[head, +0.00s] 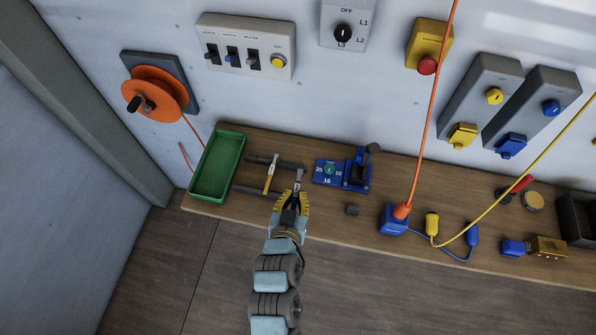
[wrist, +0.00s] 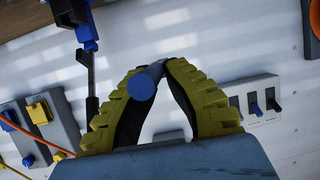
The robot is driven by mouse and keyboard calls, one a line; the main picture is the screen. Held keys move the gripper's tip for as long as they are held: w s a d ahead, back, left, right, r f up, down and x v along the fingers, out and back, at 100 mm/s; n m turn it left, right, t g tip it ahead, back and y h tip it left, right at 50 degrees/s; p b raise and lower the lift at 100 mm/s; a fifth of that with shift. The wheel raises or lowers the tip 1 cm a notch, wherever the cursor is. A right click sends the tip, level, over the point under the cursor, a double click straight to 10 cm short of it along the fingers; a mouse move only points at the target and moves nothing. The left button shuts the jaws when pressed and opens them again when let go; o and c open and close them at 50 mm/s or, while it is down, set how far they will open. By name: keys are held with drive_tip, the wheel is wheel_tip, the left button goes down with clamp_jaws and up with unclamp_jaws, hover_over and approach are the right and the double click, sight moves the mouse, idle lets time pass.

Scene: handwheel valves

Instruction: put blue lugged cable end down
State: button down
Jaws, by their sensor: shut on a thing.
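My gripper (head: 291,203) has yellow ribbed fingers and is over the wooden bench, between the tool rests and the blue press. In the wrist view my gripper (wrist: 160,75) is shut on a blue cylindrical cable end (wrist: 146,84), whose round end faces the camera. A grey metal part shows just beyond the fingertips in the head view, near the dark rest bars; I take it for the lug (head: 298,179). Whether it touches a bar cannot be told. The fingers hide part of the cable end.
A small dark block (head: 352,210) and blue socket box (head: 392,220) lie further right.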

drive_tip(key=shift+s+d+f+b, duration=0.2)
drive_tip(key=shift+f+b, duration=0.15)
drive_tip(key=shift+f, duration=0.2)
drive_tip(key=shift+s+d+f+b, duration=0.15)
drive_tip(key=shift+f+b, duration=0.15)
drive_tip(key=shift+f, duration=0.25)
drive_tip(key=shift+s+d+f+m+h, duration=0.15)
drive_tip(key=shift+s+f+m+h, duration=0.05)
drive_tip(key=shift+m+h, duration=0.1)
